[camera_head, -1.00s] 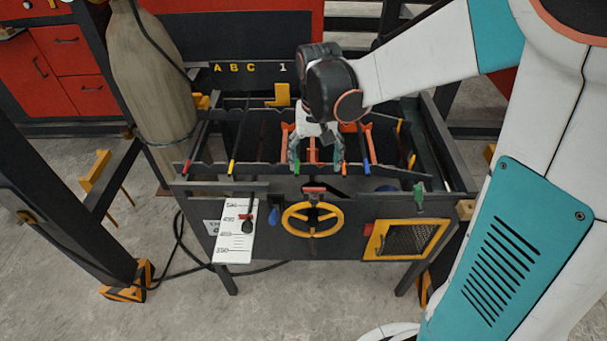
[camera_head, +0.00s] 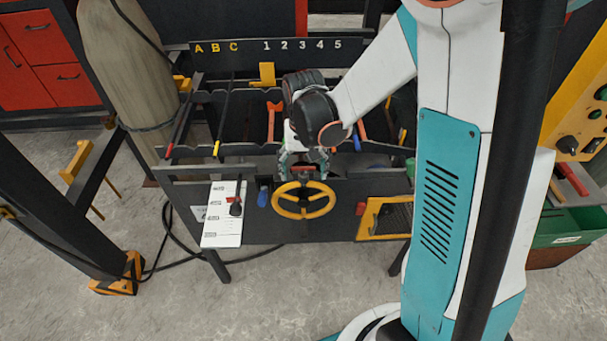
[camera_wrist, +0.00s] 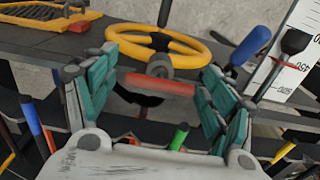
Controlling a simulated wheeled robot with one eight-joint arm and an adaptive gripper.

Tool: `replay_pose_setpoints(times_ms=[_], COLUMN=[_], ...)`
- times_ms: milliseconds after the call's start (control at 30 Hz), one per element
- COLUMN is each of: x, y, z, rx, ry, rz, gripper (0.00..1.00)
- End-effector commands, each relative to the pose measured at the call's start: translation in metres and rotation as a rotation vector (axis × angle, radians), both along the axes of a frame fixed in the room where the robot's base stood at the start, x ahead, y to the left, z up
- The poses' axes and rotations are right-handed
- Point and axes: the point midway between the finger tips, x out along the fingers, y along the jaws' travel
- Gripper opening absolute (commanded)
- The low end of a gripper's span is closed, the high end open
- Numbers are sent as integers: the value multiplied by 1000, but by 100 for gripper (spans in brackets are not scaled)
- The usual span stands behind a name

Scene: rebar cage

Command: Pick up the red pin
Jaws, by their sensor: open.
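The red pin (camera_wrist: 160,84) lies crosswise between my gripper's fingers in the wrist view, above a dark opening. It also shows in the head view (camera_head: 303,168), just above the yellow handwheel. My gripper (camera_wrist: 163,66) is open, with one teal finger near each end of the pin. I cannot tell whether the fingers touch it. In the head view my gripper (camera_head: 304,164) points down at the front edge of the dark bench, and its wrist hides part of the rack behind.
The yellow handwheel (camera_head: 278,204) sits close in front of the fingertips. A white scale plate (camera_head: 223,226) and a blue handle (camera_head: 263,196) are to its left. A yellow mesh frame (camera_head: 366,216) is to its right. Several rods with coloured ends lie in the rack behind.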

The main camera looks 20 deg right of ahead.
Motion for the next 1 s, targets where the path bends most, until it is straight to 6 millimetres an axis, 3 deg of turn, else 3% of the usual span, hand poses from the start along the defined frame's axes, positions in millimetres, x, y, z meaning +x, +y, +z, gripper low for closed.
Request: replay_pose_setpoints(times_ms=[233, 400, 467, 800, 1000], x=[-1, 0, 0, 0, -1], y=[0, 0, 0, 0, 0], z=[-2, -2, -2, -1, 13], rx=[0, 0, 0, 0, 0], ry=[0, 0, 0, 0, 0], rz=[0, 0, 0, 0, 0], gripper=[74, 36, 26, 26, 26])
